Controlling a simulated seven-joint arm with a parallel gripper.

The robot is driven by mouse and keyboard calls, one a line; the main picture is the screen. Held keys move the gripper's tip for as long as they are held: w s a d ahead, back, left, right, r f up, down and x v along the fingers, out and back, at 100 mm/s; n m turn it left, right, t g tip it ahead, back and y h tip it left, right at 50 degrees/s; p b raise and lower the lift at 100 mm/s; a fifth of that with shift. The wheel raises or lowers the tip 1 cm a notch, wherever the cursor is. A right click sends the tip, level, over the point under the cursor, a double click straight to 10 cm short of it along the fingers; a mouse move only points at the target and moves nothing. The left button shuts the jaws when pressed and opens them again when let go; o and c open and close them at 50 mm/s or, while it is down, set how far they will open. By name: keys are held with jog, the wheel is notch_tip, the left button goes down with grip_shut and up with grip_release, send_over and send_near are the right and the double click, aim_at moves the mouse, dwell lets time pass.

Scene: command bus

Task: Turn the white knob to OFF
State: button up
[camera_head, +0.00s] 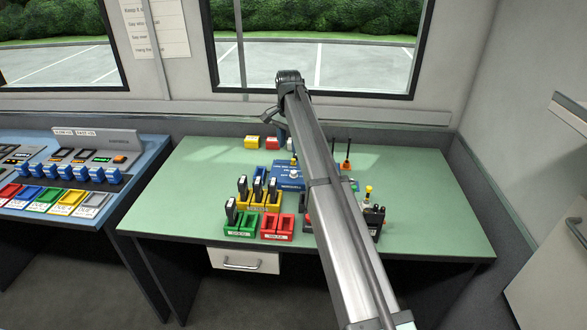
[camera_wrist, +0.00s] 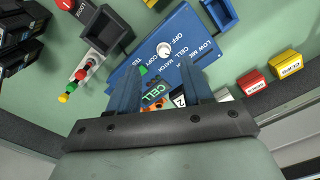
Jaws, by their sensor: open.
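The white knob (camera_wrist: 165,48) is a small round knob on a flat blue panel (camera_wrist: 130,78) in the wrist view. White words, among them OFF, are printed around it. Which word it points to is too small to tell. In the head view the knob (camera_head: 293,174) shows on the blue panel (camera_head: 286,184), just left of my arm. My gripper (camera_wrist: 166,68) is open, with its two blue fingers pointing toward the knob. Nothing is held. The knob appears just beyond the fingertips in the picture, apart from them. In the head view my arm mostly hides the gripper.
A green device marked CELL (camera_wrist: 154,98) shows between the fingers, apparently below them. Yellow (camera_wrist: 285,64) and red (camera_wrist: 251,82) blocks lie to the right. Yellow, green and red trays (camera_head: 240,231) stand in front of the panel. The green tabletop (camera_head: 430,200) is clear at right.

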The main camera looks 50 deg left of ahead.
aim_at(294, 171)
jog(key=w+f, duration=0.1)
jog(key=f, duration=0.3)
jog(key=w+f, duration=0.1)
jog(key=f, duration=0.3)
jog(key=w+a+f, duration=0.1)
jog(key=f, duration=0.3)
jog(key=shift+f, duration=0.15)
jog(key=shift+c, duration=0.5)
grip_shut()
